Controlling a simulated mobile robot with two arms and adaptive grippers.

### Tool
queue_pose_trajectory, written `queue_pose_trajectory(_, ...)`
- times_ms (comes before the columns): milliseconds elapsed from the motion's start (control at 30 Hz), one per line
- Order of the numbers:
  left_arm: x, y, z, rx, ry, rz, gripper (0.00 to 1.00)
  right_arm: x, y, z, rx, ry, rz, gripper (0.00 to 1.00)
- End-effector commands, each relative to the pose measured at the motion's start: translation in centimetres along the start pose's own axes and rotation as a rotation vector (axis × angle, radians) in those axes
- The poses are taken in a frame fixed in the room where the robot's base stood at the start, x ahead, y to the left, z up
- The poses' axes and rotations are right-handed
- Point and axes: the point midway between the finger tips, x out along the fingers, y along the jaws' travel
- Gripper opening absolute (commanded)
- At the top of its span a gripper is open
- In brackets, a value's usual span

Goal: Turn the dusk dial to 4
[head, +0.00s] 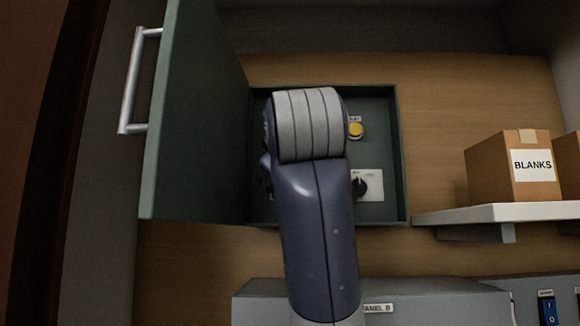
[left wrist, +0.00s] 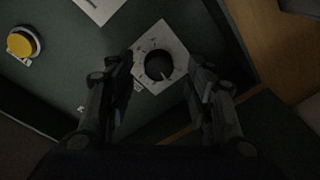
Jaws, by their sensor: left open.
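A black round dial (left wrist: 158,65) with a light pointer mark sits on a white square plate with scale marks (left wrist: 142,47) in the left wrist view. The scale's numbers are too small to read. My left gripper (left wrist: 160,75) is open, with one finger on each side of the dial; I cannot tell whether they touch it. In the head view a black dial on a white plate (head: 373,184) shows in the lower right of the green box, beside my arm. My arm covers much of the box there, and the left fingertips are hidden. My right gripper is not in view.
The green box (head: 402,150) has its door (head: 195,120) swung open to the left. A yellow button (head: 356,130) is above the dial. A grey panel (head: 260,300) is below.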

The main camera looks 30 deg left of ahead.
Motion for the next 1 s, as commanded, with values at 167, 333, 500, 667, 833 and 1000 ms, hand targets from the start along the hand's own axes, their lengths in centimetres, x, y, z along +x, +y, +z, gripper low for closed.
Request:
queue_pose_trajectory(167, 1.6, 0.1, -0.1, 0.001, 0.000, 0.000, 0.49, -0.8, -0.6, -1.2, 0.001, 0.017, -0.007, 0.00)
queue_pose_trajectory(333, 1.9, 0.0, 0.0, 0.001, 0.001, 0.001, 0.49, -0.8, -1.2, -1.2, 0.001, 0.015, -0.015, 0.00)
queue_pose_trajectory(500, 1.8, 0.0, 0.0, 0.001, 0.001, 0.001, 0.44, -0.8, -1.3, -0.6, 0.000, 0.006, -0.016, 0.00)
queue_pose_trajectory(667, 1.8, 0.0, 0.0, 0.001, 0.001, 0.001, 0.08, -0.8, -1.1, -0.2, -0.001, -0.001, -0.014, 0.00)
queue_pose_trajectory(833, 1.8, 0.0, 0.0, 0.001, 0.001, 0.001, 0.04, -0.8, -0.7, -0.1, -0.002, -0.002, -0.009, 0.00)
queue_pose_trajectory(1000, 1.8, -0.1, 0.1, 0.019, 0.003, 0.002, 0.04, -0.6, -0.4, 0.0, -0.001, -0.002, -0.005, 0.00)
